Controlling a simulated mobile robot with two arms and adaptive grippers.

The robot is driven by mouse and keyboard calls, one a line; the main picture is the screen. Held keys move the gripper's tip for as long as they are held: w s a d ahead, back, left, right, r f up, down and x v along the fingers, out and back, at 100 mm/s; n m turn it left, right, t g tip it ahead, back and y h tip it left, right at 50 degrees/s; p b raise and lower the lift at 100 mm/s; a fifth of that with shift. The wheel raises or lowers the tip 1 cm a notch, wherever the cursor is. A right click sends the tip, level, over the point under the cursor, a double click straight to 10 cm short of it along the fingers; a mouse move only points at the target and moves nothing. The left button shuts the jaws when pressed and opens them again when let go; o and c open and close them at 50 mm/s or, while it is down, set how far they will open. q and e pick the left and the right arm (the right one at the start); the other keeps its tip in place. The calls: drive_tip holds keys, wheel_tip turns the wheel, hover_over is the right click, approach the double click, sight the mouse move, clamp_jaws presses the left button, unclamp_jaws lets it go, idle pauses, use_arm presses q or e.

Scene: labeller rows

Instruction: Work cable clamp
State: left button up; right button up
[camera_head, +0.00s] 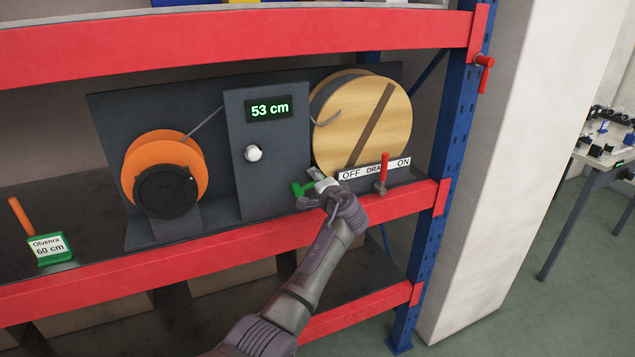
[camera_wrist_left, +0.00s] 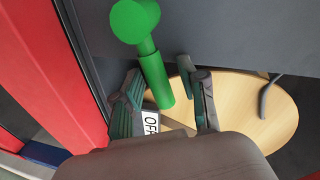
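The green clamp lever (camera_head: 303,189) sticks out at the front of the dark cable-measuring unit (camera_head: 238,160), low and right of its display. My left gripper (camera_head: 318,179) is at this lever, and in the head view it hides part of it. In the left wrist view the green lever (camera_wrist_left: 154,75) has a round knob, and its rod reaches down between my two fingers. The left gripper (camera_wrist_left: 165,100) is open, with a gap between the rod and the right finger. Whether the left finger touches the rod I cannot tell. My right gripper is not in view.
The display (camera_head: 269,108) reads 53 cm. A white knob (camera_head: 253,153) is below it. An orange reel (camera_head: 140,158) stands left, a wooden drum (camera_head: 395,120) right. A red lever (camera_head: 383,172) stands by the OFF/DRAG/ON label (camera_head: 352,173). Red shelf beams (camera_head: 120,285) run in front.

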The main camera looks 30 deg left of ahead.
use_arm(q)
drive_tip(key=shift+d, duration=0.1)
drive_tip(key=v, duration=1.2)
drive_tip(key=shift+f, duration=0.1)
